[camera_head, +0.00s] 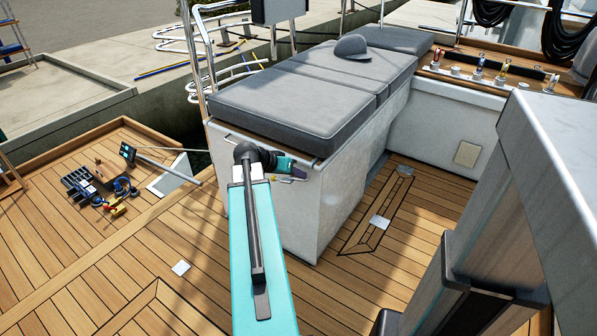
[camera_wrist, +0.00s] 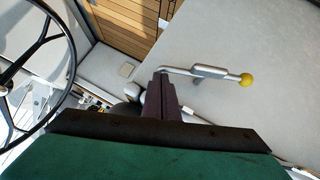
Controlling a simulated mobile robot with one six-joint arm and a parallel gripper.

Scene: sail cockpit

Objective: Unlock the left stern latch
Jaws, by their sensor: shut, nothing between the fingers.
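The latch shows in the wrist view as a grey metal lever (camera_wrist: 208,71) with a yellow knob (camera_wrist: 246,79) at its right end, set on a pale grey panel. My gripper (camera_wrist: 160,82) is shut and empty. Its dark fingertips lie just below the lever's left end; I cannot tell whether they touch it. In the head view, my gripper (camera_head: 294,170) is at the near end of the cushioned bench (camera_head: 330,200), with a small yellow spot (camera_head: 286,181) beside it that may be the knob. My wrist hides part of this area.
Grey cushions (camera_head: 285,103) with a cap (camera_head: 351,47) top the bench. A steering wheel (camera_wrist: 72,60) is at the left of the wrist view. Tools (camera_head: 100,185) lie on the deck at left in the head view. Wooden deck (camera_head: 120,245) left of my arm is mostly clear.

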